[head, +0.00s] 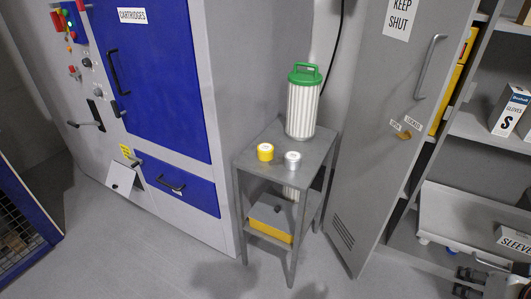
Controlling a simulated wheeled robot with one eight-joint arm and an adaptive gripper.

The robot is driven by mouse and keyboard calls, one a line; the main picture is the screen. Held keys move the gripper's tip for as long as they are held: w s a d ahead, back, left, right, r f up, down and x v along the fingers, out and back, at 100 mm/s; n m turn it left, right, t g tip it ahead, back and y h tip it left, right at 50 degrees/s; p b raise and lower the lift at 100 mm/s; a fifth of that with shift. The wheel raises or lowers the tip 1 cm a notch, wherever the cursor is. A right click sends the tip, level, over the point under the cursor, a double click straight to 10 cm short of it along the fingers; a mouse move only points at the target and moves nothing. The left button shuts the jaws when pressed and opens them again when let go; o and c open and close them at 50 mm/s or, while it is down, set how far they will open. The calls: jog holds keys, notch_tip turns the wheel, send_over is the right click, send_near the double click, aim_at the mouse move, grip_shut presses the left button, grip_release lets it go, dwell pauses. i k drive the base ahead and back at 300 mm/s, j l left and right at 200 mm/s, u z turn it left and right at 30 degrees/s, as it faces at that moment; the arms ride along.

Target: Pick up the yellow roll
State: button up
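The yellow roll (265,152) stands upright on the top of a small grey metal table (263,135), near its left front edge. A silver-grey roll (293,160) stands just to its right, a small gap apart. A white pleated filter cartridge with a green handled top (302,100) stands behind them at the back of the table.
A grey cabinet door (385,120) marked "KEEP SHUT" stands open close to the table's right. A machine with a blue door (160,75) is close on the left. The lower shelf holds a grey and yellow box (272,222). Floor in front is clear.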

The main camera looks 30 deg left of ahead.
aim_at(264, 150)
jog(key=i+u, duration=0.1)
jog(key=u, duration=1.85)
jog(key=l+u, duration=0.45)
jog(key=l, duration=0.3)
jog(key=k+l+u, duration=0.1)
jog(key=l+u, duration=0.4)
jog(key=l, duration=0.6)
jog(key=k+l, duration=0.15)
jog(key=l, duration=0.55)
jog(key=k+u, duration=0.05)
